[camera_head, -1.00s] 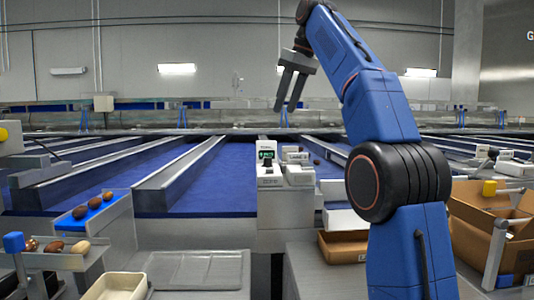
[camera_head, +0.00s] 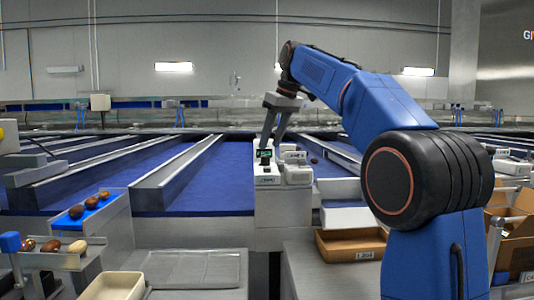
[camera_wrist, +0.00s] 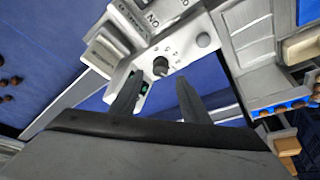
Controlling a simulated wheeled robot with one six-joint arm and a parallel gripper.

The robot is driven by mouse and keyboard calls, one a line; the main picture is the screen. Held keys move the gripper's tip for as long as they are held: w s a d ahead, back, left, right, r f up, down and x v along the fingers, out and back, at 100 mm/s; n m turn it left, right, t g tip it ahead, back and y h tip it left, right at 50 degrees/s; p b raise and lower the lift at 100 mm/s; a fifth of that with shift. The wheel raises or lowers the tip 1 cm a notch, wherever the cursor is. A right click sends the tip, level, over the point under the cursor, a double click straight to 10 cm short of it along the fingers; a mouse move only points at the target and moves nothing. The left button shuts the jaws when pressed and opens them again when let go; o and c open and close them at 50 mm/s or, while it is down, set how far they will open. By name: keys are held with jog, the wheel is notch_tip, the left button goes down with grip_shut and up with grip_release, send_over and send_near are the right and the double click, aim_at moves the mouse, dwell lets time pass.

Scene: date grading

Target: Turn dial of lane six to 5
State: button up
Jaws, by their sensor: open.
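A white control box (camera_head: 268,177) stands at the end of the blue lane in the middle of the head view, with a small green-lit display (camera_head: 265,154). In the wrist view its white face (camera_wrist: 178,52) carries a dark round dial (camera_wrist: 161,66) ringed by small marks. My gripper (camera_head: 271,143) is open and empty, fingers pointing down over the box. In the wrist view the dial is just beyond and between the two fingertips (camera_wrist: 158,80), apart from them as far as I can tell. The dial's setting and lane number are too small to read.
A second small white unit (camera_head: 298,174) adjoins the box on the right. Blue lanes (camera_head: 232,178) with metal dividers (camera_head: 172,180) run behind. A cardboard tray (camera_head: 350,246) is at lower right, a cream bin (camera_head: 113,287) and a blue tray of dates (camera_head: 97,207) at left.

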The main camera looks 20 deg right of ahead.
aim_at(265, 160)
jog(key=shift+x, duration=2.5)
jog(key=shift+c, duration=0.7)
jog(key=c, duration=0.9)
